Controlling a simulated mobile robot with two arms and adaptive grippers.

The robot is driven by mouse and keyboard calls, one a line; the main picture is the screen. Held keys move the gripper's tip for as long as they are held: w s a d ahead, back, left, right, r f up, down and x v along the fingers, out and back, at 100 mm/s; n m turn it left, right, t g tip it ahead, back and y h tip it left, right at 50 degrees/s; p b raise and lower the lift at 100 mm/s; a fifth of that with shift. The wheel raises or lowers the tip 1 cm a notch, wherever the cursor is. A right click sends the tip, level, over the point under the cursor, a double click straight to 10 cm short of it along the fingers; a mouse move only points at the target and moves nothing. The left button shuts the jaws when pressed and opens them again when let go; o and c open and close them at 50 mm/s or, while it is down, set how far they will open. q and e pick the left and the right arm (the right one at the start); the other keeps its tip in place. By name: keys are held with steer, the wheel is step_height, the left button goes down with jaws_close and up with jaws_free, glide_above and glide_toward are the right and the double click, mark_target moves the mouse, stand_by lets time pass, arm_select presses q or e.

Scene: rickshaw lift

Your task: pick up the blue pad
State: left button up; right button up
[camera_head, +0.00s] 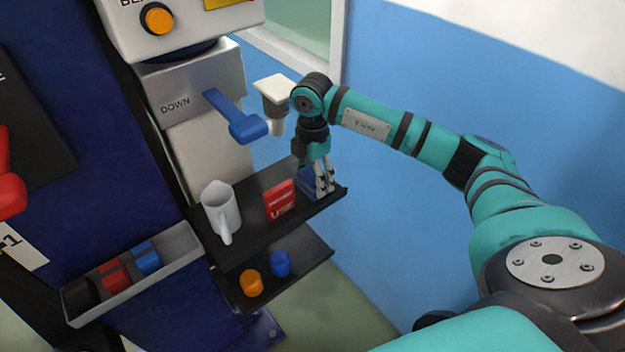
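A dark blue block, likely the blue pad (305,182), stands near the right end of the upper black shelf (245,245), beside a red box. My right gripper (324,188) points down at it from above. Its fingers are at the right side of the block and overlap it in the picture, hiding part of it. I cannot tell whether the fingers are around the block or only beside it, nor whether they are shut on it. My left gripper is not in view.
A white mug (220,210) and the red box (280,200) share the shelf. A blue lever (238,120) juts out above. A lower shelf holds orange (251,283) and blue (280,263) cylinders. A grey tray (185,258) holds black, red and blue items. A blue wall is behind my arm.

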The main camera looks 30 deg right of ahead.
mark_target(312, 176)
steer(key=c, duration=0.7)
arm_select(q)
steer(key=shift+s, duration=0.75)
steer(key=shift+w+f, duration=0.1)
arm_select(e)
steer(key=shift+r, duration=0.15)
steer(key=shift+s+r, duration=0.1)
steer(key=shift+r, duration=0.1)
step_height(312, 176, up, 11)
arm_select(q)
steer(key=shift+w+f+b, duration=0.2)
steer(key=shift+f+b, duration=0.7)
steer(key=shift+b, duration=0.05)
arm_select(e)
steer(key=s+a, duration=0.3)
steer(key=s, duration=0.2)
steer(key=s+a, duration=0.4)
steer(key=s, duration=0.2)
steer(key=s+a, duration=0.4)
steer(key=s, duration=0.1)
steer(key=shift+s+a, duration=0.15)
steer(key=shift+a, duration=0.1)
